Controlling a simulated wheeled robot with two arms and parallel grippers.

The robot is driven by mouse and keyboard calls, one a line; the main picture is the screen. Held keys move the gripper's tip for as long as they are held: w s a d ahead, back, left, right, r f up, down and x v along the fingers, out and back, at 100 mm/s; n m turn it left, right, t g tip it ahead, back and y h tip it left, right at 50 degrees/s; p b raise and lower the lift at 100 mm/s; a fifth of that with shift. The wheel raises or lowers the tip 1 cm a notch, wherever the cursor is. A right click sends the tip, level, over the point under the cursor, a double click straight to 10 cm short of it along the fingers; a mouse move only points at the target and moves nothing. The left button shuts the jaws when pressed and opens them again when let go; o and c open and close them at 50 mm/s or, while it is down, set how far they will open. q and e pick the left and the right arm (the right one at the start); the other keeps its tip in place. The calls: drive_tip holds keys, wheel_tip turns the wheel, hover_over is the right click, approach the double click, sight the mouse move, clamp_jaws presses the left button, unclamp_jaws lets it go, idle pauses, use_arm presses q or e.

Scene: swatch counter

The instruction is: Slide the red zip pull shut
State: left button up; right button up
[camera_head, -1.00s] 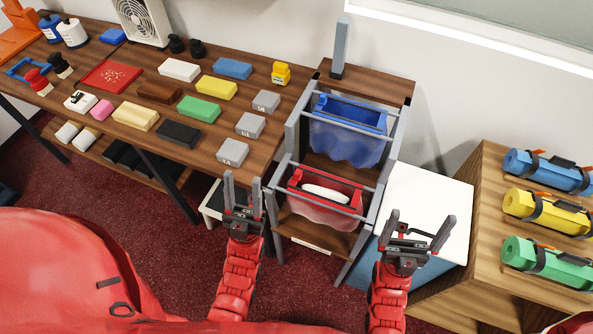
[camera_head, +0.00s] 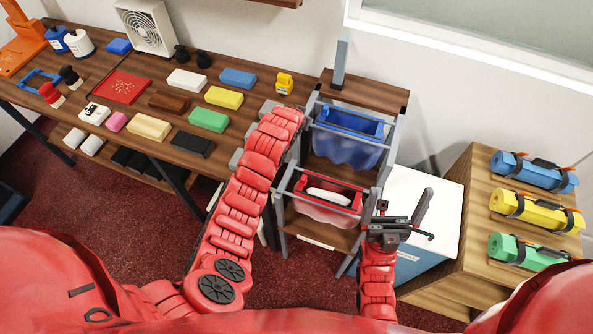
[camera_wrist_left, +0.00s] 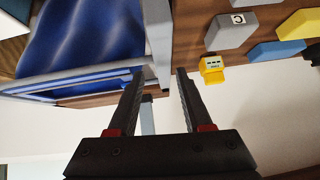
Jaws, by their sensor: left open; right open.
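A red pouch (camera_head: 318,209) hangs in the lower level of a grey rack, with something white in its open top. A blue pouch (camera_head: 345,146) hangs above it; it also shows in the left wrist view (camera_wrist_left: 80,40). I cannot make out a red zip pull in either view. My left gripper (camera_wrist_left: 158,78) is open and empty beside the blue pouch and its grey rail; in the head view my own arm hides its fingers. My right gripper (camera_head: 404,208) is open and empty, at the right of the red pouch and apart from it.
The wooden counter (camera_head: 75,107) at left holds several coloured blocks and a yellow item (camera_head: 285,83). A grey post (camera_head: 340,65) stands on the rack's top shelf. A white-topped box (camera_head: 425,195) and a wooden stand (camera_head: 470,190) with coloured rolls are at right.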

use_arm(q)
drive_tip(key=s+d+r+g+y+p, duration=0.1)
drive_tip(key=s+r+g, duration=0.25)
drive_tip(key=s, duration=0.35)
drive_tip(key=s+d+r+g+y+p, duration=0.1)
drive_tip(key=s+r+g, duration=0.1)
drive_tip(key=s+g, duration=0.35)
drive_tip(key=b, duration=0.7)
hover_over(303, 177)
wheel_tip(303, 177, down, 11)
drive_tip(key=shift+s+d+f, duration=0.1)
wheel_tip(303, 177, down, 5)
drive_tip(key=shift+f+p, duration=0.1)
drive_tip(key=shift+p, duration=0.8)
drive_tip(key=shift+f, duration=0.55)
clamp_jaws()
